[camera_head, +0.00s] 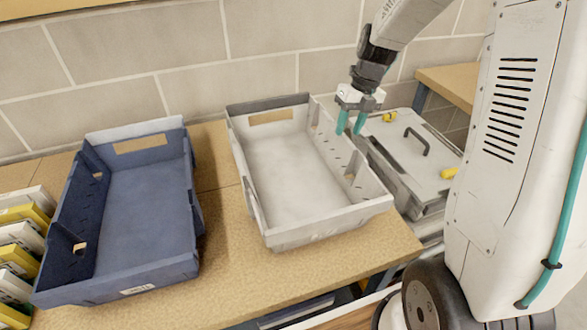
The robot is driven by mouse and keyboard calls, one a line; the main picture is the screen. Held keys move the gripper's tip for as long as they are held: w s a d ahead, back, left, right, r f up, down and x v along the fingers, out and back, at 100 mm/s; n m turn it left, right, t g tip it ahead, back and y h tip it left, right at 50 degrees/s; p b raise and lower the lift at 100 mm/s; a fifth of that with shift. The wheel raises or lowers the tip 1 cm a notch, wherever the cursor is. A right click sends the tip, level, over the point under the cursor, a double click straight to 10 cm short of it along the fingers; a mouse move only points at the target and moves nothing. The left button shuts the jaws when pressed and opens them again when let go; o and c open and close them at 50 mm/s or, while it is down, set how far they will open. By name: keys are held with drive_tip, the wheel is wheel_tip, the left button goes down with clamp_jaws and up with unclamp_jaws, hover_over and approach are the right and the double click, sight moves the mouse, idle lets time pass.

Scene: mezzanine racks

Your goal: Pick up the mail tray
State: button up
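Two empty, open-topped trays stand side by side on the wooden bench; I cannot tell which one is the mail tray. The light grey tray (300,232) is in the middle, with a cutout in its back wall. The blue tray (125,284) is to its left, with a small label on its front. My gripper (350,130) is at the right side wall of the grey tray, pointing down. Its two teal fingers are apart, with their tips close to the wall's rim. I cannot tell whether they touch it or straddle it.
A grey case (417,165) with a dark handle and yellow latches sits right of the grey tray. White and yellow boxes (20,238) line the far left. The bench (235,270) is bare in front and between the trays. A block wall (190,85) stands behind.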

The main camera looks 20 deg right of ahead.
sight(341, 143)
drive_tip(key=f, duration=0.2)
drive_tip(key=a+f, duration=0.1)
drive_tip(key=f, duration=0.2)
drive_tip(key=a+f, duration=0.1)
drive_tip(key=f, duration=0.1)
drive_tip(key=shift+w+f, duration=0.15)
drive_tip(key=shift+f, duration=0.1)
clamp_jaws()
drive_tip(key=shift+r, duration=0.1)
idle(1.0)
